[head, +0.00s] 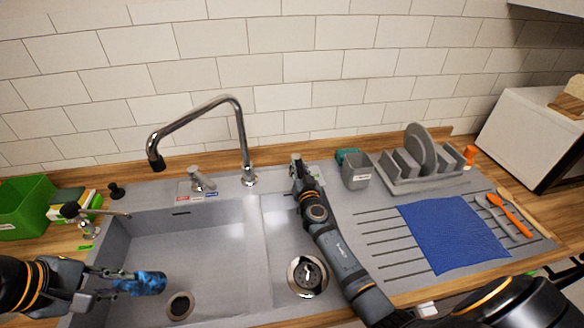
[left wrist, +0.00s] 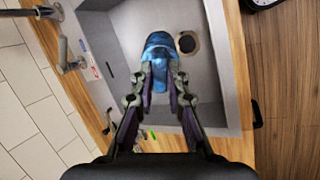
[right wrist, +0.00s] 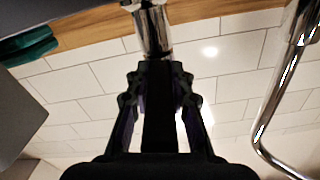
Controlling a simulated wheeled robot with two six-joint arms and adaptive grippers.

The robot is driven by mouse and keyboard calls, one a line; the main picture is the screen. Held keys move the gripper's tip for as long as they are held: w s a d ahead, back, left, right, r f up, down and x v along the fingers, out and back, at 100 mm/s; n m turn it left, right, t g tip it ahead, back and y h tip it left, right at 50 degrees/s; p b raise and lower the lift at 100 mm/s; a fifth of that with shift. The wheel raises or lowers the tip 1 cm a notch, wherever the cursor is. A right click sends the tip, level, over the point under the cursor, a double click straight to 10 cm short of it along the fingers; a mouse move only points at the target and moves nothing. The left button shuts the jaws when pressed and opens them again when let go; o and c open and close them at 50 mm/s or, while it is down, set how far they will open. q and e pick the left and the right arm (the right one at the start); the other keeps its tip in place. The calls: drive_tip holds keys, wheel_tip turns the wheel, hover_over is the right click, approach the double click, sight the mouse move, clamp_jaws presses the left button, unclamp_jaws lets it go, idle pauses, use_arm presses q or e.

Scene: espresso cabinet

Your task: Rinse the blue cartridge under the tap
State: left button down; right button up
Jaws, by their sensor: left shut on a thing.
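My left gripper (head: 115,284) is shut on the blue cartridge (head: 150,283) and holds it over the left sink basin (head: 225,240). In the left wrist view the blue cartridge (left wrist: 158,55) shows between the fingertips, near the drain. The chrome tap (head: 240,135) arches to the left, its black outlet (head: 155,162) behind and above the cartridge. I see no water from the outlet. My right gripper (head: 299,175) is at the back of the sink, right of the tap, at a chrome fitting (right wrist: 152,28). A dark shape lies between its fingers; whether it grips anything is unclear.
A grey cup (head: 356,170) and a dish rack (head: 425,172) stand at the back right. A blue cloth (head: 455,235) lies on the drainboard. A green box (head: 25,205) is at the far left. My right arm crosses the smaller basin.

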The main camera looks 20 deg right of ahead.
clamp_jaws()
drive_tip(key=shift+d, duration=0.1)
drive_tip(key=shift+d+n+y, duration=0.15)
drive_tip(key=shift+n+y, duration=0.25)
drive_tip(key=shift+y, duration=0.2)
drive_tip(key=shift+s+d+n+t+y, duration=0.15)
drive_tip(key=shift+n+y, duration=0.3)
drive_tip(key=shift+y, duration=0.3)
drive_tip(key=shift+w+d+n+t+y, duration=0.15)
drive_tip(key=shift+n+y, duration=0.3)
drive_tip(key=shift+y, duration=0.3)
drive_tip(key=shift+s, duration=0.1)
drive_tip(key=o, duration=0.9)
unclamp_jaws()
drive_tip(key=shift+c, duration=0.2)
drive_tip(key=s, duration=1.2)
drive_tip(key=shift+a, duration=0.15)
